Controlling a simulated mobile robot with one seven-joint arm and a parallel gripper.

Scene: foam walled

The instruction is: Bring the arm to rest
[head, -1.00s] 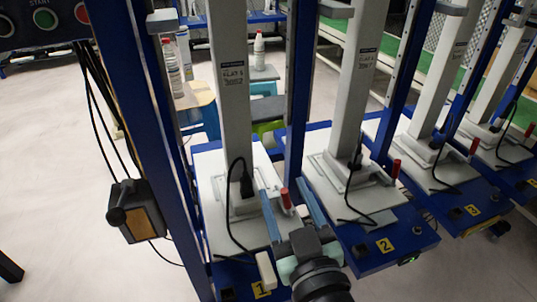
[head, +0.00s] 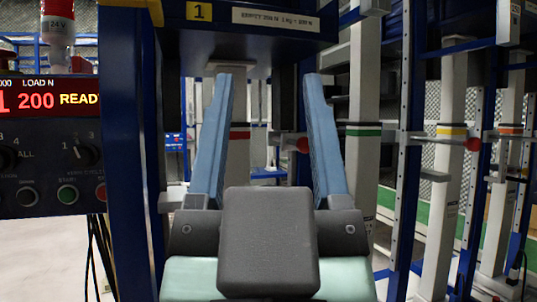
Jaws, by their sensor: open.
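My gripper (head: 268,85) fills the middle of the head view, pointing upward and away. Its two long blue fingers stand wide apart with nothing between them. Its dark grey palm block and pale green wrist show below. Behind the fingers stands station 1, with a yellow number plate (head: 199,12) on its dark blue top beam (head: 300,22). A white column with a red band (head: 240,134) shows between the fingers, farther back. I cannot tell the distance from the fingertips to the beam.
A control panel (head: 45,150) with a red display, knobs and buttons stands at the left beside a blue upright (head: 130,170). More white columns with green (head: 364,131), yellow (head: 451,131) and orange (head: 511,129) bands stand at the right. Pale floor (head: 40,255) shows at lower left.

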